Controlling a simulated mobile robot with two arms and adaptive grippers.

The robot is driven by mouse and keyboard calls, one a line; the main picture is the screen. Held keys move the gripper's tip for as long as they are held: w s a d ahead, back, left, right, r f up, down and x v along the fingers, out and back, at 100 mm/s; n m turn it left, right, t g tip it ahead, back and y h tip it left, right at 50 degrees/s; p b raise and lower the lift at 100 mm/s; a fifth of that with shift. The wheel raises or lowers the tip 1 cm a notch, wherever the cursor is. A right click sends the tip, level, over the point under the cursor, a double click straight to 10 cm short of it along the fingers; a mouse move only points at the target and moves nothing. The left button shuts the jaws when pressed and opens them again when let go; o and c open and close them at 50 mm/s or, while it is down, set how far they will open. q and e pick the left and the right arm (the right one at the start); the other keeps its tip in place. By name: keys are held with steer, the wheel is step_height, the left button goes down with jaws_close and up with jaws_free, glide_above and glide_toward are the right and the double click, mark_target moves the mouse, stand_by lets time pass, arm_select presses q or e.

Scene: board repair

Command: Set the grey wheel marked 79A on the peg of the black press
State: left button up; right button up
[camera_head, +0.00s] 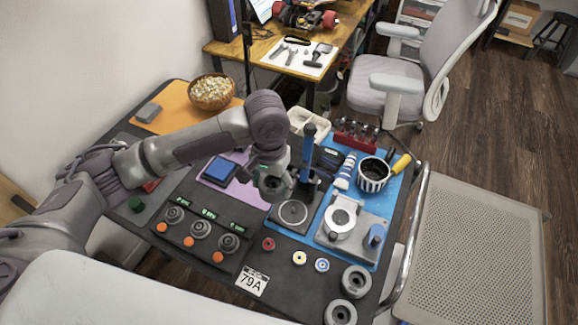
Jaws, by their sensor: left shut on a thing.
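My left gripper (276,187) is shut on a grey round thing, which looks like a wheel; the fingers hide much of it and no marking on it can be read. It is held above the table, just left of the black press (304,188). The press has an upright blue handle and a round plate (293,212) at its foot; I cannot make out its peg. A white card marked 79A (252,281) lies at the front edge. Two more grey wheels (355,281) (340,313) lie at the front right. My right gripper is not in view.
A silver fixture with a white ring (339,221) stands on a blue mat right of the press. A striped cup (373,175) is behind it. Dials with orange buttons (200,229) are at left. Small coloured wheels (299,258) lie in front. A popcorn bowl (211,92) stands at the back.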

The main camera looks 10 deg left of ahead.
arm_select(q)
steer(key=w+d+p, duration=0.1)
steer(key=p, duration=0.1)
steer(key=w+d+m+p, duration=0.1)
steer(key=p, duration=0.1)
steer(key=shift+w, duration=0.25)
arm_select(e)
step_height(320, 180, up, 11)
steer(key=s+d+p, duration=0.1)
steer(key=p, duration=0.4)
arm_select(q)
steer(key=f, duration=0.1)
steer(key=d+f+m, duration=0.1)
steer(key=f, duration=0.1)
steer(key=d+f+m, duration=0.1)
steer(key=shift+d+f, duration=0.15)
steer(key=shift+f, duration=0.2)
step_height(320, 180, down, 4)
steer(key=b, duration=0.5)
steer(key=shift+r, duration=0.1)
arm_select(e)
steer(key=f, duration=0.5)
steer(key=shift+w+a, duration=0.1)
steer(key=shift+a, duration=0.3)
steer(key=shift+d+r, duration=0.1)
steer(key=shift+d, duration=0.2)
arm_select(q)
steer(key=shift+p, duration=0.4)
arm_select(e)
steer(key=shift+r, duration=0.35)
